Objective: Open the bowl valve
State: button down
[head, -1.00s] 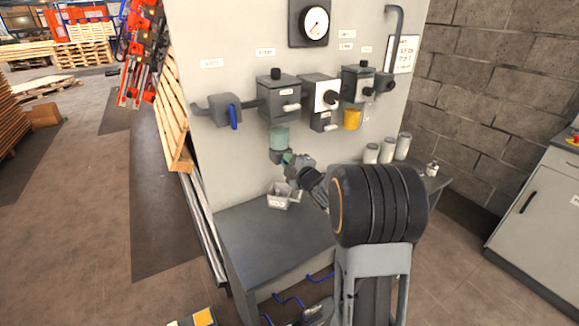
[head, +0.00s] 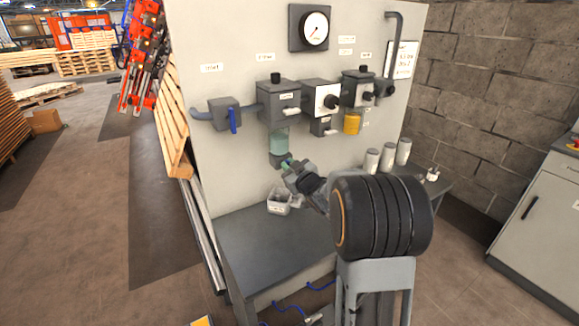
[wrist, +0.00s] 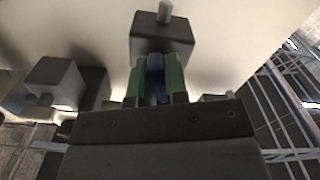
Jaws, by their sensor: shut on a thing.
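The filter bowl (head: 279,138), a pale green see-through cup, hangs under a grey block (head: 278,101) on the panel. A dark fitting (head: 279,160) is at its bottom. My gripper (head: 287,165) reaches up to this fitting from the lower right. In the wrist view, the green finger pads of my gripper (wrist: 157,80) are shut on a blue handle (wrist: 155,75), which I take to be the bowl valve's. A dark block with a pale pin (wrist: 161,32) stands just beyond it. The handle's turn angle is hard to tell, and the pads hide its sides.
A small white tub (head: 280,203) stands on the grey bench (head: 265,245) below the bowl. A blue lever valve (head: 232,120) is to the left. A yellow bowl (head: 352,123) hangs to the right. Several pale canisters (head: 388,157) stand at the back right. The bench front is clear.

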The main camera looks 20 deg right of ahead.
jog(key=shift+m+p, duration=0.4)
jog(key=shift+m, duration=1.5)
jog(key=c, duration=1.1)
grip_release()
jog(key=s, duration=0.4)
jog(key=s+d, duration=0.1)
jog(key=s, duration=0.4)
jog(key=s+b, duration=0.1)
jog(key=s, duration=0.3)
jog(key=shift+s+d, duration=0.25)
jog(key=shift+s, duration=0.15)
